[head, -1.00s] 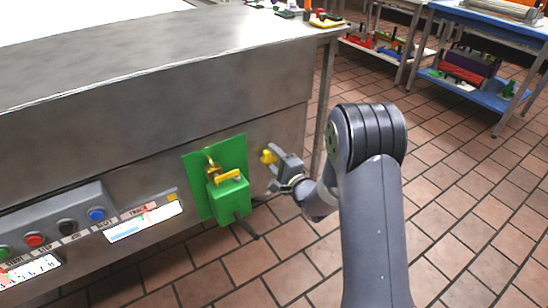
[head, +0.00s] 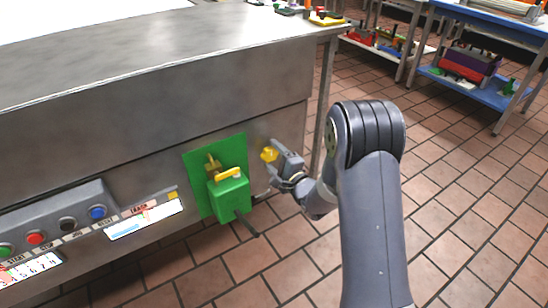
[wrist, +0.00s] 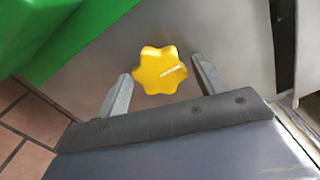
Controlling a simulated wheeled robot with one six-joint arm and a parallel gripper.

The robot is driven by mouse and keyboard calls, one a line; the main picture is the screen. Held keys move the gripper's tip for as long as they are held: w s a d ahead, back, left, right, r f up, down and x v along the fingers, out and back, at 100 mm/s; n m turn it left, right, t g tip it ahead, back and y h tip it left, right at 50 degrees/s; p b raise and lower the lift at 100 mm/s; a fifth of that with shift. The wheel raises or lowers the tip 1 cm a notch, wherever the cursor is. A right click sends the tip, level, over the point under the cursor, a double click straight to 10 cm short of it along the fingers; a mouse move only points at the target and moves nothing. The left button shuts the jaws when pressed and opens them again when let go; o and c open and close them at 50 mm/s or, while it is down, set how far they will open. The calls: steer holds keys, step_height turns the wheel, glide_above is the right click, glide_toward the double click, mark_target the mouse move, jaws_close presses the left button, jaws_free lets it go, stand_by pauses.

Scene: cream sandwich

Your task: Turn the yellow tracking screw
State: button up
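The yellow tracking screw (head: 269,154) is a star-shaped knob on the grey metal side of the machine, right of a green plate. In the wrist view the yellow knob (wrist: 160,71) is at upper centre, with a pale glint across its face. My gripper (head: 277,157) is at the knob, reaching in from the right. In the wrist view my gripper (wrist: 160,66) is open, with one finger on each side of the knob. A small gap shows between each finger and the knob, so the fingers do not appear to touch it.
A green box (head: 230,195) with a yellow handle juts out left of the knob, close to my gripper. A button panel (head: 62,222) is further left. A table leg (head: 324,110) stands right of the knob. The tiled floor at right is clear.

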steer(key=shift+o, duration=0.5)
steer(key=p+v, duration=0.1)
steer(key=v, duration=1)
steer(key=shift+p, duration=0.3)
steer(key=shift+w, duration=0.15)
steer(key=b+x, duration=0.1)
steer(key=x, duration=0.9)
steer(key=shift+w+a+b, duration=0.2)
steer(key=shift+a+b, duration=0.05)
steer(key=shift+b, duration=0.1)
steer(key=shift+w, duration=0.1)
